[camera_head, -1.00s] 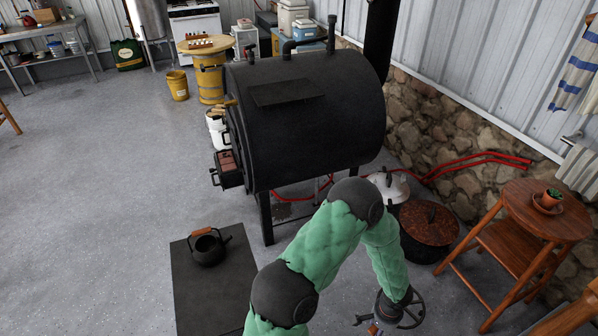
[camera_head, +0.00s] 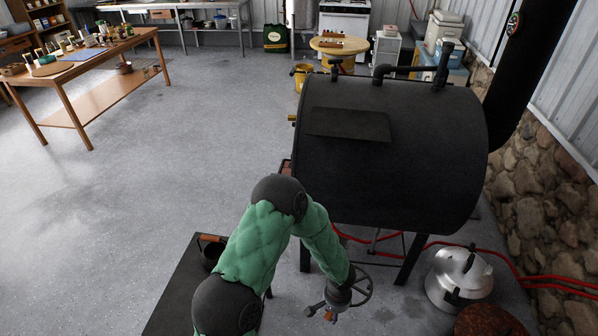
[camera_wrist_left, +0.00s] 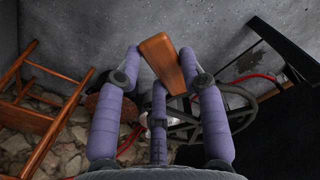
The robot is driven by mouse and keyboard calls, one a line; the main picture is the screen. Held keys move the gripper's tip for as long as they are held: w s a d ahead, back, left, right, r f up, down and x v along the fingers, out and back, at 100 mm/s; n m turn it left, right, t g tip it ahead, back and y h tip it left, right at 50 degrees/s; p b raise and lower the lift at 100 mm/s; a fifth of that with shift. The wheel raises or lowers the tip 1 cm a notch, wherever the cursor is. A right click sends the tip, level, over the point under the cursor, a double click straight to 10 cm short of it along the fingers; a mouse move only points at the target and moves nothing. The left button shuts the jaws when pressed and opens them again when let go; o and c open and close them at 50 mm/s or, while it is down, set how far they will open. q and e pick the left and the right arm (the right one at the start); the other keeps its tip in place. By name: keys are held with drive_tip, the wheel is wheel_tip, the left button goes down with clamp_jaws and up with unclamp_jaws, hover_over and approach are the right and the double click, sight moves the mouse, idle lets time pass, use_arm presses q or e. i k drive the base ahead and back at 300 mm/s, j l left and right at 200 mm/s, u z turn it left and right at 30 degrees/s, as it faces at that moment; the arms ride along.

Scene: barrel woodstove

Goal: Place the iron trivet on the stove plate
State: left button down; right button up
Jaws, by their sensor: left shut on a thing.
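The black iron trivet (camera_head: 358,291) is a round, spoked ring with a wooden handle. It hangs in front of the barrel stove, below the stove's body in the head view. In the left wrist view its ring (camera_wrist_left: 210,112) lies beyond the fingers, and its orange-brown handle (camera_wrist_left: 163,60) sits between them. My left gripper (camera_head: 328,312) is shut on the trivet's handle. The stove plate (camera_head: 348,124) is a flat dark rectangle on the upper side of the black barrel stove (camera_head: 410,165). It is bare, and the trivet is well apart from it. My right gripper is not in view.
A black stovepipe (camera_head: 512,85) rises at the stove's right, with smaller pipes (camera_head: 415,68) on top. A silver lidded pot (camera_head: 459,275) and red hoses (camera_head: 540,282) are on the floor at the right. A kettle (camera_head: 211,254) is partly hidden by my arm.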

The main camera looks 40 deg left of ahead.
sight(349, 127)
drive_tip(key=i+l+u, duration=0.45)
drive_tip(key=u, duration=0.15)
drive_tip(key=i+l+u, duration=0.15)
drive_tip(key=l+u, duration=0.15)
drive_tip(key=l, duration=0.15)
drive_tip(key=i+l+u, duration=0.1)
drive_tip(key=l+u, duration=0.15)
drive_tip(key=i+l+u, duration=0.1)
drive_tip(key=l+u, duration=0.2)
drive_tip(key=l, duration=0.2)
